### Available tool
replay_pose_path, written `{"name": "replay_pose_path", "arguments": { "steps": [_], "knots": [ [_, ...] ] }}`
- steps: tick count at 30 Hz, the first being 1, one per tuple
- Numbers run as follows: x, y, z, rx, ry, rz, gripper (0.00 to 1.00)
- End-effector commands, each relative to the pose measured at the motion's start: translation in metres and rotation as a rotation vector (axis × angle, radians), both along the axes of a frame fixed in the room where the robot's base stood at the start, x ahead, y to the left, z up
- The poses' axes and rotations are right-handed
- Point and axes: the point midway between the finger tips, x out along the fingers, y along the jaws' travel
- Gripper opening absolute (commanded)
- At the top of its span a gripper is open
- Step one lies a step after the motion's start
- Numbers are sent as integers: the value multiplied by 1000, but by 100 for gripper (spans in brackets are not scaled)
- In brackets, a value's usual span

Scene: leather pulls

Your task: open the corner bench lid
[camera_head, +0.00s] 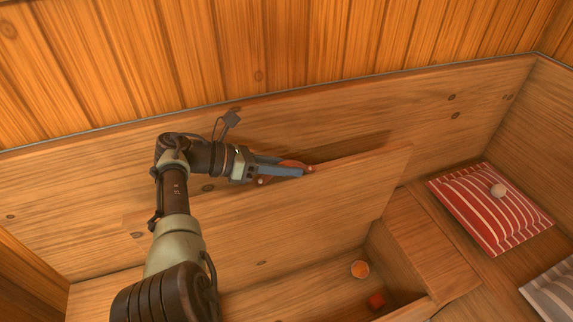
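The corner bench lid (345,200) is a plain wooden panel, raised steeply towards the wooden backrest. Its upper edge stands a little off the backrest and casts a shadow on it. A reddish-brown leather pull (292,163) with pale studs sits at this upper edge. My gripper (299,172) is at the pull, its blue fingers lying across the leather and appearing shut on it. The fingers hide the middle of the pull. The bench's storage box (325,284) is open below the lid, and my arm covers part of its left side.
A grey striped cushion (552,290) is nearer.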

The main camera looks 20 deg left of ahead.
Motion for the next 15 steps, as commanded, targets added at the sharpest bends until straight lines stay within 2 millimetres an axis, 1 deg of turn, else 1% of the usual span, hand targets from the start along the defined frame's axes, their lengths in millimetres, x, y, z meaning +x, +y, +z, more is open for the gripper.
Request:
{"name": "replay_pose_path", "arguments": {
  "steps": [5,8,11,15],
  "knots": [
    [0,1,2,-1,-3,0,27],
    [-3,5,5,-1,-4,2,27],
    [-10,15,11,-1,-5,3,27],
    [-28,38,22,1,-6,5,27]
  ]
}}
